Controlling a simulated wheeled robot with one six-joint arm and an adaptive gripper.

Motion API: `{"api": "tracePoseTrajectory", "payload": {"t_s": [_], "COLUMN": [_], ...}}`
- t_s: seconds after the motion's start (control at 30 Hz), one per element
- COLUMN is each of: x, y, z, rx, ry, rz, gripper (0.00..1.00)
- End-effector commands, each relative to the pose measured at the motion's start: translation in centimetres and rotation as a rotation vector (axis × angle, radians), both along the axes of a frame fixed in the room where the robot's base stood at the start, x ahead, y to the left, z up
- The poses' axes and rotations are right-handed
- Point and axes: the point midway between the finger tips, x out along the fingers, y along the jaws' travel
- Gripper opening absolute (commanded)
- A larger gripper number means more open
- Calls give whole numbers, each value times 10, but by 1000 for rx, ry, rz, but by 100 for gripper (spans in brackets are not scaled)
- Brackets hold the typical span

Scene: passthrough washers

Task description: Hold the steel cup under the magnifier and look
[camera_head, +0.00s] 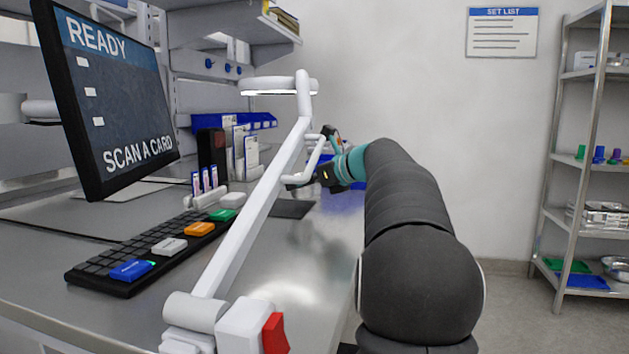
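The magnifier (280,86) is a white ring, seen nearly edge-on, on a long white arm (250,215) rising from the front of the bench. My gripper (306,160) is below and to the right of the ring, near the white arm. Its dark fingers look spread apart, one high and one low, with a thin white bar of the magnifier stand crossing in front. I see nothing clearly held between them. I cannot make out the steel cup; the white arm and my gripper hide part of the bench there.
A monitor (110,95) and a keyboard (150,250) with coloured blocks stand on the left of the steel bench (60,300). Card holders (240,150) and blue bins (262,121) are behind. A metal shelf rack (545,210) stands right, with a steel bowl (617,266) low down.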

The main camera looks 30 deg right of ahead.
Motion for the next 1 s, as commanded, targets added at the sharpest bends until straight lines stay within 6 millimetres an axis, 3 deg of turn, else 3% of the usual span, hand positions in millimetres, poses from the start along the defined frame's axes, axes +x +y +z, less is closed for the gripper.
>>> {"api": "tracePoseTrajectory", "payload": {"t_s": [0.5,1.0], "x": [36,42], "y": [33,38], "z": [0,0], "rx": [1,0], "ry": [0,0], "rz": [2,0], "gripper": [20,20]}}
